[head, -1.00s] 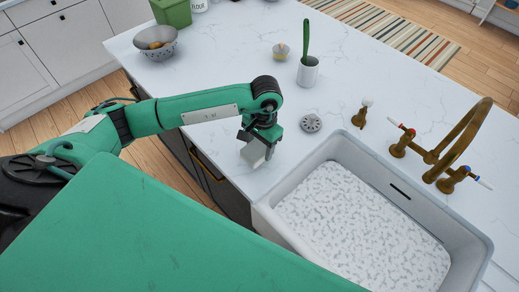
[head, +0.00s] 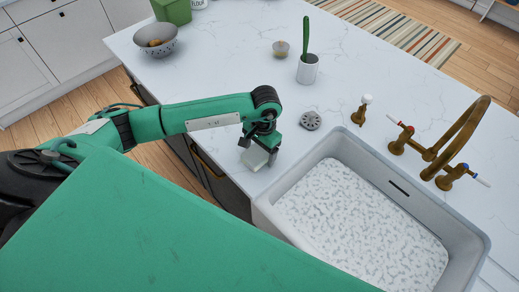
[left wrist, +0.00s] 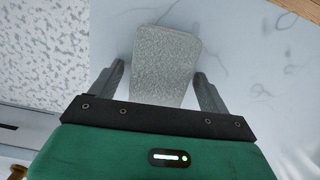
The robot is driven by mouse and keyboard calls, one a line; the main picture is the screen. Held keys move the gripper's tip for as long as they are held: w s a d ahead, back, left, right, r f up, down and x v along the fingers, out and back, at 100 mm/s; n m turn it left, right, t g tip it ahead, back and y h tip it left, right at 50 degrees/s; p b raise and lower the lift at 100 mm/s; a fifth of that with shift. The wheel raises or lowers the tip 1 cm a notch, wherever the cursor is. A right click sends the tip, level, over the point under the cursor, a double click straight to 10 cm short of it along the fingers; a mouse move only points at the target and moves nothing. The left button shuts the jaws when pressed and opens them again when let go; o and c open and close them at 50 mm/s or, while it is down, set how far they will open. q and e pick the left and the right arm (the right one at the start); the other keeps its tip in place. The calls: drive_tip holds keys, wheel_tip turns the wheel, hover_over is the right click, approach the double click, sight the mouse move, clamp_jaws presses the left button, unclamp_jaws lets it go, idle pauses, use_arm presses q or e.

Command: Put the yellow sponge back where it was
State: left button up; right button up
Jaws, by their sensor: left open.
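No yellow sponge shows. A pale grey, sponge-like block (head: 255,158) is at the counter's front edge, left of the sink. My left gripper (head: 262,139) points down over it. In the left wrist view the block (left wrist: 165,65) lies between the two fingers of my open gripper (left wrist: 159,85), with a small gap on each side. The block's near end is hidden by the gripper's black plate. My right gripper is not in view.
The white sink (head: 463,250) with a speckled bottom is to the right, with a brass tap (head: 462,135) behind it. A round drain strainer (head: 311,120), a white cup (head: 307,70) with a green-handled brush, a small bowl (head: 281,49) and a grey colander (head: 158,50) stand on the counter.

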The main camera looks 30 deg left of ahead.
use_arm(q)
drive_tip(key=shift+r, duration=0.15)
drive_tip(key=shift+w+r, duration=0.15)
drive_tip(key=shift+r, duration=0.05)
wheel_tip(320, 180, up, 12)
drive_tip(key=w+b, duration=0.1)
drive_tip(key=b, duration=0.3)
drive_tip(key=shift+d+f+b, duration=0.2)
drive_tip(key=shift+b, duration=0.2)
